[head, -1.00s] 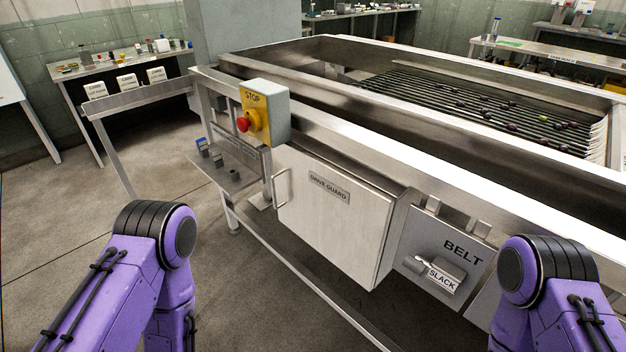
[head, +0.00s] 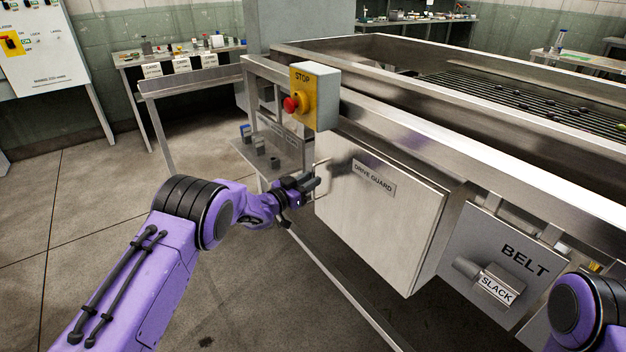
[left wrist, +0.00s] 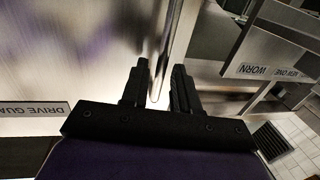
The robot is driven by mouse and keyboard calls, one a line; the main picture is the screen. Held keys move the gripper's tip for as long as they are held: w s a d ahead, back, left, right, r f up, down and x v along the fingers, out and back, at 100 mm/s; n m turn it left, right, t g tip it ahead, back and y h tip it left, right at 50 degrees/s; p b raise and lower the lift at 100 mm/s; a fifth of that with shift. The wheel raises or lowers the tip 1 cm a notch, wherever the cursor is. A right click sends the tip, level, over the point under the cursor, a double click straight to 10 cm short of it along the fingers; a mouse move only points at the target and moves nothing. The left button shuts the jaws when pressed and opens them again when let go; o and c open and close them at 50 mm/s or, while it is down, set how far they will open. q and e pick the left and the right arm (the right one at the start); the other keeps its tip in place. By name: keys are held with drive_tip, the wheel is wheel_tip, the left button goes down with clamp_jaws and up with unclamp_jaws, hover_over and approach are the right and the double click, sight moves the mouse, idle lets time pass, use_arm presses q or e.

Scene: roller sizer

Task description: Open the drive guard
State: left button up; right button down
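The drive guard (head: 372,225) is a pale metal door with a "DRIVE GUARD" label (head: 374,180) on the side of the machine. It looks shut. Its upright bar handle (head: 321,165) is at the door's left edge. My left gripper (head: 314,183) is at this handle. In the left wrist view, my left gripper (left wrist: 160,72) is open, with the handle bar (left wrist: 173,60) in the gap between its fingers. I cannot tell whether either finger touches the bar. The door (left wrist: 70,60) fills the left of that view. My right gripper is out of view.
A yellow stop box (head: 315,95) with a red button sticks out above the handle. A small shelf (head: 270,150) with blocks is left of the handle. The belt panel (head: 505,262) with a "SLACK" tag is right of the guard. The floor at left is clear.

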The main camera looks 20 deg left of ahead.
use_arm(q)
drive_tip(key=shift+x, duration=1.05)
drive_tip(key=shift+a, duration=0.1)
clamp_jaws()
